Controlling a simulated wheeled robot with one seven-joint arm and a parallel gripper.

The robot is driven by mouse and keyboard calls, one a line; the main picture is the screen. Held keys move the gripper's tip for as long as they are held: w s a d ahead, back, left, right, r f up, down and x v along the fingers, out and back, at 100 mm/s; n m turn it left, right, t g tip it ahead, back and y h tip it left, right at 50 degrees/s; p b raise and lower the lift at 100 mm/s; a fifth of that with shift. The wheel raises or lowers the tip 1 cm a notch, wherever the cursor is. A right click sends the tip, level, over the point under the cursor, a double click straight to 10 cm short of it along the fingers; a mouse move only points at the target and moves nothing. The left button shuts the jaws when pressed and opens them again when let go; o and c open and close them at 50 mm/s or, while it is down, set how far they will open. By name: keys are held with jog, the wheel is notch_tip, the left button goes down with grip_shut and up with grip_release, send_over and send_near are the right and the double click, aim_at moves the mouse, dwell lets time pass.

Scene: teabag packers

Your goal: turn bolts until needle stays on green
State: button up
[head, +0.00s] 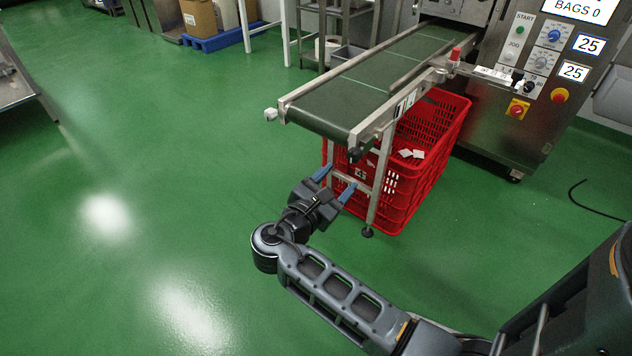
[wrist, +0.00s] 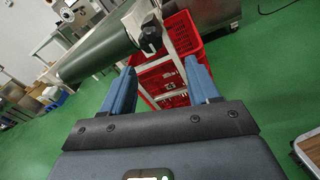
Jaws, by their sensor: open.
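The green conveyor belt (head: 375,85) ends above the floor in the middle of the head view, and its end also shows in the wrist view (wrist: 100,48). A dark knob-like part (head: 355,154) sits at the belt's near corner; it shows in the wrist view (wrist: 149,38) just beyond my fingers. A pale end fitting (head: 271,114) is at the other corner. I cannot make out bolt heads or a needle with a green zone. My gripper (head: 335,182) is open and empty, apart from the conveyor, low in front of its end.
A red crate (head: 452,138) with white packets stands under the belt, beside a metal leg (head: 379,188). The steel machine with its control panel (head: 530,60) is at the right. A black cable (head: 590,207) lies on the floor. Green floor is free at left.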

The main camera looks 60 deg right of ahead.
aim_at(352, 157)
jog(key=shift+g+h, duration=0.3)
jog(key=shift+g, duration=0.5)
jog(key=shift+s+d+r+b, duration=0.1)
jog(key=shift+d+r+b, duration=0.2)
jog(key=shift+d, duration=0.85)
jog(key=shift+s+d+r+b, duration=0.1)
jog(key=shift+d+r+b, duration=0.2)
jog(key=shift+d, duration=0.9)
jog(key=shift+d+r+b, duration=0.15)
jog(key=shift+d+b, duration=0.2)
jog(key=shift+d, duration=0.8)
jog(key=shift+c, duration=0.2)
jog(key=c, duration=1)
jog(key=shift+m, duration=0.6)
